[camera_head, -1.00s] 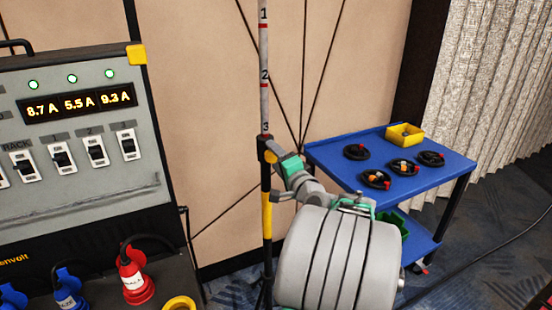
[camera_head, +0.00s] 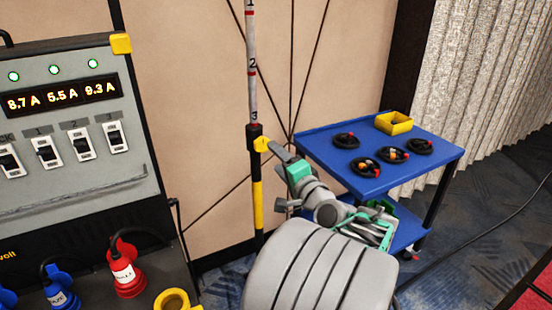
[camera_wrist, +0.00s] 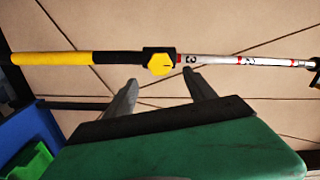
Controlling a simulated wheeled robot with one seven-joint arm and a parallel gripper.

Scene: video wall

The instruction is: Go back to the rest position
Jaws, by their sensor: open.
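My gripper (camera_head: 278,176) is at the end of my grey arm, in the middle of the head view, to the right of an upright measuring pole (camera_head: 258,205). Its two fingers are apart with nothing between them. In the wrist view my gripper (camera_wrist: 163,90) points at the pole (camera_wrist: 60,59), which lies across that picture beyond the fingertips. A yellow knob (camera_wrist: 160,65) on the pole's black clamp is in line with the gap, apart from the fingers. Part of my arm hides the pole's foot.
A blue trolley (camera_head: 318,140) stands behind my arm, with several black cable coils and a yellow bin (camera_head: 394,123). A power panel (camera_head: 75,185) with switches is on the left, with red and blue plugs below. A cable lies on the floor at right.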

